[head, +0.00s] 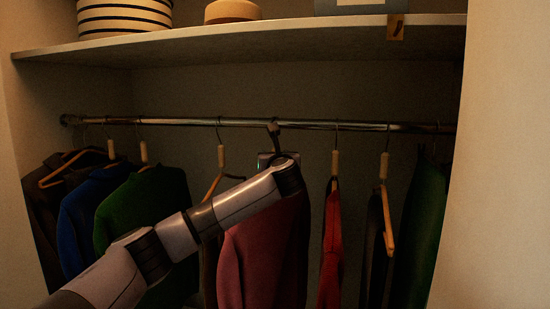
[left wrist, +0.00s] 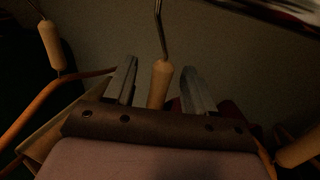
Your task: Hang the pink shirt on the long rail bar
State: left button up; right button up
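The pink shirt (head: 262,260) hangs below the long rail bar (head: 310,124) near its middle, partly hidden by my left arm. My left gripper (head: 273,142) is up close to the bar, above the shirt. In the left wrist view my gripper's two fingers (left wrist: 160,82) stand apart, with a wooden hanger neck (left wrist: 160,85) between them and gaps on both sides. Its metal hook runs up out of that picture, so I cannot tell there how it sits on the bar. The bar also shows in the left wrist view (left wrist: 285,10). My right gripper is not in view.
Dark, blue and green garments (head: 150,205) hang to the left, beside a bare hanger (head: 219,180). A red garment (head: 332,250), another hanger (head: 388,225) and a green garment (head: 425,220) hang to the right. A shelf (head: 270,40) with boxes is above.

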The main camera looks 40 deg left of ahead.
pick_arm(q)
jog(key=shift+f, duration=0.1)
jog(key=shift+s+d, duration=0.2)
jog(key=shift+d, duration=0.05)
jog(key=b+v, duration=0.1)
jog(key=v, duration=0.5)
jog(key=shift+s+d+b, duration=0.2)
jog(key=shift+b, duration=0.15)
